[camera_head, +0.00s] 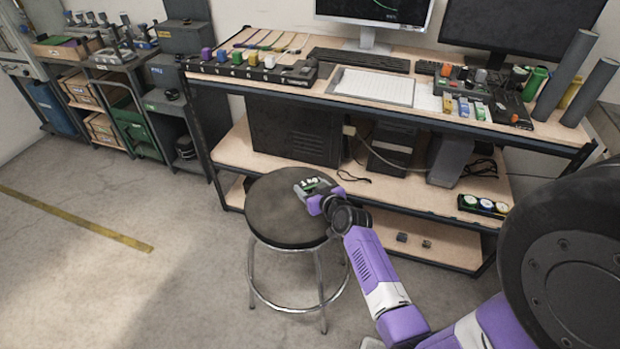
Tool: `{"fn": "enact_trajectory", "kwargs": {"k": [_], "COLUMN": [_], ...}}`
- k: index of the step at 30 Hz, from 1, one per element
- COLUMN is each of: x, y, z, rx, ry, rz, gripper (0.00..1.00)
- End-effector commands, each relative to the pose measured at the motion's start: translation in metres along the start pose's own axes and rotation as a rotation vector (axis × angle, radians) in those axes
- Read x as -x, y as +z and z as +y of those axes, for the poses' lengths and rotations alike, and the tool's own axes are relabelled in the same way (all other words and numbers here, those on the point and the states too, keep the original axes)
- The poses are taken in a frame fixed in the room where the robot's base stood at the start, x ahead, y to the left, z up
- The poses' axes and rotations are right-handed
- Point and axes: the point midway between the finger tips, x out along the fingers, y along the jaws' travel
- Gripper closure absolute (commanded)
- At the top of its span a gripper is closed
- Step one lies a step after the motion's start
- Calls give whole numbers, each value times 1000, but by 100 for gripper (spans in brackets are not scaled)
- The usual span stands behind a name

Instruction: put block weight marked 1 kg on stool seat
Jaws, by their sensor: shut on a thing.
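The stool (270,222) has a round dark seat on chrome legs and stands in front of the workbench. My gripper (310,187) is over the right part of the seat, at the end of my purple arm. It is shut on a small block weight, mostly hidden by the fingers. I cannot read any mark on it, nor tell whether it touches the seat. Two small dark blocks (402,237) (427,244) sit on the bench's lowest shelf, their marks too small to read.
The workbench (450,123) behind the stool carries a keyboard, monitors, a paper pad and tools. Its shelves hold computer cases and a tray of round items (483,205). Equipment carts stand at the left. The floor (120,290) left of the stool is clear.

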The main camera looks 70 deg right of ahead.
Motion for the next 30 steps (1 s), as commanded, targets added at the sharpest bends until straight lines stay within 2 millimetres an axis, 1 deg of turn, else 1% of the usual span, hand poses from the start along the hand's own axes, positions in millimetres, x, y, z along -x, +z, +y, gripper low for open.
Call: {"fn": "enact_trajectory", "kwargs": {"k": [5,12,15,25,30], "x": [-4,-16,-19,-20,-21], "y": [4,34,40,41,45], "z": [0,1,1,1,1], "rx": [0,0,0,1,1], "ry": [1,2,3,3,2], "rz": [9,7,8,8,8], "gripper": [100,100,100,100,100]}}
